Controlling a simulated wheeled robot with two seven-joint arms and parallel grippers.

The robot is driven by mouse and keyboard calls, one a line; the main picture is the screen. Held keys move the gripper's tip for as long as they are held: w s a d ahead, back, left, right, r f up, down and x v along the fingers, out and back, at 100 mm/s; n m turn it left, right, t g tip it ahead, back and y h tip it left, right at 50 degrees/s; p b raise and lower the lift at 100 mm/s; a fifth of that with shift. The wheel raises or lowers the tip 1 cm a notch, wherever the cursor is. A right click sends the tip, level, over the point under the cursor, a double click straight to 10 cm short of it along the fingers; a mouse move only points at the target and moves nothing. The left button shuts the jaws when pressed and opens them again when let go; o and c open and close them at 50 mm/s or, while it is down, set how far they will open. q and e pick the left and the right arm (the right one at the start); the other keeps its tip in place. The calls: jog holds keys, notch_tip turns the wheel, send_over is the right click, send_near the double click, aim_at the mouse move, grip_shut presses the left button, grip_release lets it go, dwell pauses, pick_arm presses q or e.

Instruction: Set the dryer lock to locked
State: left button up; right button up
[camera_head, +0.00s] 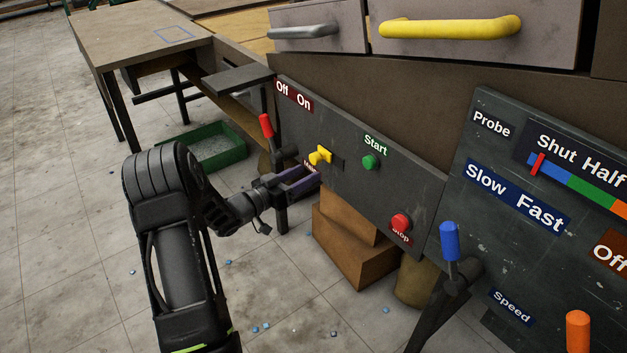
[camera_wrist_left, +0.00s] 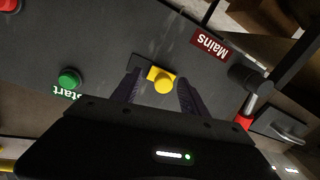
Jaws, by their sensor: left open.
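A yellow latch with a round knob (camera_head: 319,155) sits in a dark slot on the grey control panel (camera_head: 345,195), between the red lever and the green Start button. No label naming it as the dryer lock is readable. My left gripper (camera_head: 302,178) is open, just below and in front of the latch. In the left wrist view the yellow knob (camera_wrist_left: 163,82) shows between the two spread fingers (camera_wrist_left: 158,92); I cannot tell whether either touches it. The slot shows bare on one side of the knob. My right gripper is not in view.
A red lever (camera_head: 267,126) stands left of the latch; the Start button (camera_head: 371,162) and red Stop button (camera_head: 400,222) are to the right. A second panel (camera_head: 490,230) has a blue lever (camera_head: 450,242). Brown boxes (camera_head: 350,250) stand below.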

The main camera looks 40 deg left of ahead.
aim_at(312, 160)
pick_arm(q)
jog(key=shift+s+a+r+m+h, duration=0.3)
jog(key=shift+s+a+r+m, duration=0.15)
jog(key=shift+a, duration=0.2)
jog(key=shift+s+a+r+m+h, duration=0.3)
jog(key=shift+s+a+r+m, duration=0.05)
jog(key=shift+s+a, duration=0.25)
jog(key=shift+w, duration=0.1)
jog(key=b+x, duration=0.1)
jog(key=x, duration=0.7)
jog(key=shift+c, duration=0.4)
grip_shut()
jog(key=shift+a, duration=0.1)
